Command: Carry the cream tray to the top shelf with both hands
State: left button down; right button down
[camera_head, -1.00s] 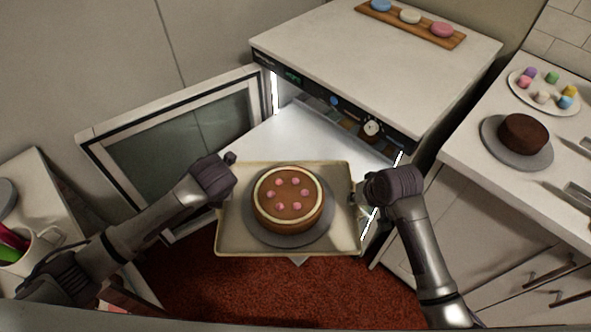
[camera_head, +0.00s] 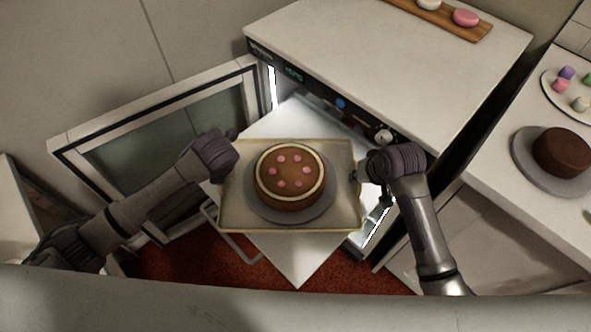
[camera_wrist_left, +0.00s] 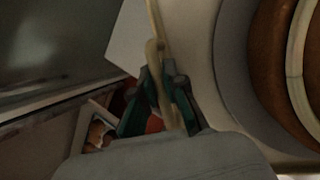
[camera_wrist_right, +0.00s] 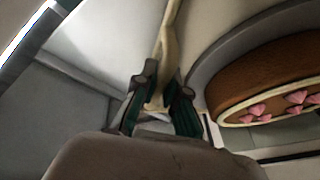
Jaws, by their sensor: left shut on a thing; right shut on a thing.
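The cream tray (camera_head: 235,215) is held up level between my two grippers in the head view. On it stands a round brown cake (camera_head: 289,176) with pink dots, on a grey disc (camera_head: 325,205). My left gripper (camera_wrist_left: 160,95) is shut on the tray's left rim; in the head view it is partly hidden by its wrist. My right gripper (camera_wrist_right: 160,95) is shut on the tray's right rim, and it also shows in the head view (camera_head: 357,174). The lit cabinet (camera_head: 400,40) stands open behind the tray; a white shelf (camera_head: 298,265) shows beyond and below the tray.
The cabinet's glass door (camera_head: 150,145) hangs open at left. At right a counter holds a dark cake (camera_head: 563,152) on a grey disc and a plate (camera_head: 550,88) of small coloured sweets. A wooden board (camera_head: 440,18) lies on the cabinet top. Red carpet (camera_head: 180,265) covers the floor.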

aim_at(356, 186)
jog(key=shift+a, duration=0.1)
